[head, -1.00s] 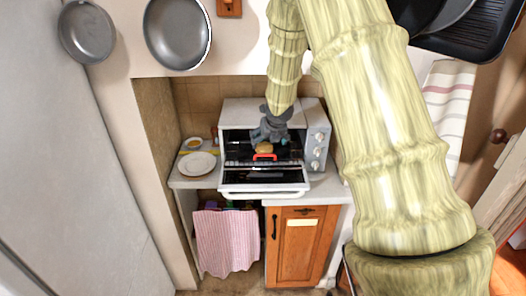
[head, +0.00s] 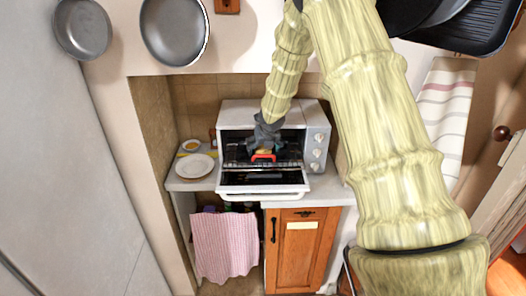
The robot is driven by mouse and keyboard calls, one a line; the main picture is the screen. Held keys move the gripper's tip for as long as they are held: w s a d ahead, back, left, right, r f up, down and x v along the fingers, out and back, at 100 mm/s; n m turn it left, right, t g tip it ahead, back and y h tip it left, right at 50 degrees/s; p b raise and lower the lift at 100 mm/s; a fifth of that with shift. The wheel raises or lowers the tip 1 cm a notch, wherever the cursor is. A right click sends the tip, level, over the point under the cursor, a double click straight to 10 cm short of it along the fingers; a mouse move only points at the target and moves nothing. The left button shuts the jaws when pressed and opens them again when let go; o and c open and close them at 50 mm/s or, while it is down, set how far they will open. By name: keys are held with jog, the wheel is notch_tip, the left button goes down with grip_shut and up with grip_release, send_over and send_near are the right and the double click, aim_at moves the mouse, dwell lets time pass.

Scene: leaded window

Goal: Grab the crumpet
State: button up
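The crumpet (head: 263,151) is a small golden-brown piece inside the open toaster oven (head: 233,110), just behind a red-orange handle (head: 263,157) at the rack's front. My dark grey gripper (head: 265,143) reaches down into the oven opening, right over the crumpet, and hides part of it. The fingers are too small and dark to tell whether they touch the crumpet or are open or shut.
The oven door (head: 262,190) is folded down in front. A white plate (head: 194,165) and a small dish (head: 191,145) sit on the counter to the left. A pink towel (head: 224,245) and wooden cabinet (head: 304,250) are below. Pans (head: 174,30) hang above.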

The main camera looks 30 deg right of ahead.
jog(key=shift+s+r, duration=0.1)
jog(key=shift+s, duration=0.05)
jog(key=c, duration=0.8)
jog(key=shift+c, duration=0.2)
